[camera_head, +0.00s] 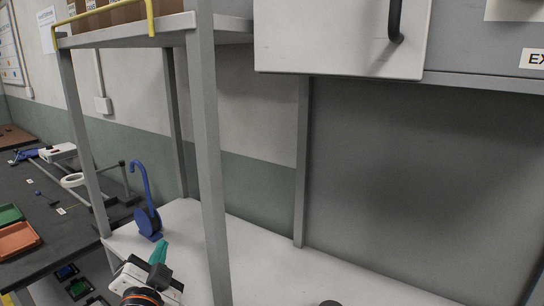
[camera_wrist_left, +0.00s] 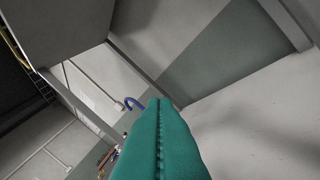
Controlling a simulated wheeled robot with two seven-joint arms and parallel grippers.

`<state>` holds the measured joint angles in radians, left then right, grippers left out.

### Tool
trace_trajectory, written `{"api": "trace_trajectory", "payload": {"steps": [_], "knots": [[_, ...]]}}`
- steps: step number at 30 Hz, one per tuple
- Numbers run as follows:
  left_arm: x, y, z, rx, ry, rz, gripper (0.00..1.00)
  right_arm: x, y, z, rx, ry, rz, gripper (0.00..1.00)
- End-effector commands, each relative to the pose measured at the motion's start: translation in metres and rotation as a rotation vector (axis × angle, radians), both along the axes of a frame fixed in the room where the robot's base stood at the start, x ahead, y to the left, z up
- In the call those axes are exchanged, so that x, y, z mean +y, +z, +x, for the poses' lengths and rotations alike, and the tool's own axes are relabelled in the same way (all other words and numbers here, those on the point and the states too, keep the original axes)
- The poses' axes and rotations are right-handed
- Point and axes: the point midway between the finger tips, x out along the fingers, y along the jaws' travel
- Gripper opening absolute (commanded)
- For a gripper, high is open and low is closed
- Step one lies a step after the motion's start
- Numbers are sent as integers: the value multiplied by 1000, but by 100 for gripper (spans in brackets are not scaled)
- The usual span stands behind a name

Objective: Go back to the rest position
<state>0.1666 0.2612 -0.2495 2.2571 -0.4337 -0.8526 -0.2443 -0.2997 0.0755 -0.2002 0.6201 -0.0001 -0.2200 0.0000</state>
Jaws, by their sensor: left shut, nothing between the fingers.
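My left gripper (camera_head: 160,254) is at the lower left of the head view, at the front of the white shelf surface (camera_head: 270,262). Its teal fingers are pressed together with nothing between them, and they also fill the lower middle of the left wrist view (camera_wrist_left: 160,140). A blue hook-shaped stand (camera_head: 149,215) stands on the shelf just behind the gripper, apart from it. Its curved top shows in the left wrist view (camera_wrist_left: 134,103). My right gripper does not show in either view.
A grey shelf post (camera_head: 208,150) rises close to the right of my left gripper. A white cabinet door (camera_head: 340,40) hangs above. A dark bench (camera_head: 60,220) with an orange tray (camera_head: 17,240) and a green tray (camera_head: 9,215) is at the left. The shelf's middle is clear.

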Motion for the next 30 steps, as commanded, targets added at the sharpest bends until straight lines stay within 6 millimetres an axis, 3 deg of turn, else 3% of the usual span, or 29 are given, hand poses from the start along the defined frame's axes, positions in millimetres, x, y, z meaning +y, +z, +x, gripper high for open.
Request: {"api": "trace_trajectory", "payload": {"steps": [1, 3, 6, 9, 15, 23, 30], "knots": [[3, -41, -14, 122, 12, -75, 0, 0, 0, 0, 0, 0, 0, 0], [6, -90, -37, 282, 35, -175, 0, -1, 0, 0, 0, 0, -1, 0], [6, -153, -79, 506, 77, -305, 0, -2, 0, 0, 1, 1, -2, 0], [4, -200, -124, 701, 123, -410, 0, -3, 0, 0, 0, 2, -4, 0], [-2, -253, -199, 977, 201, -543, 0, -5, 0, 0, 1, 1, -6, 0], [-11, -287, -284, 1253, 292, -656, 0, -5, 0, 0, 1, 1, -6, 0], [-14, -353, -272, 1290, 304, -654, 0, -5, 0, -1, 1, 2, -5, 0]]}}
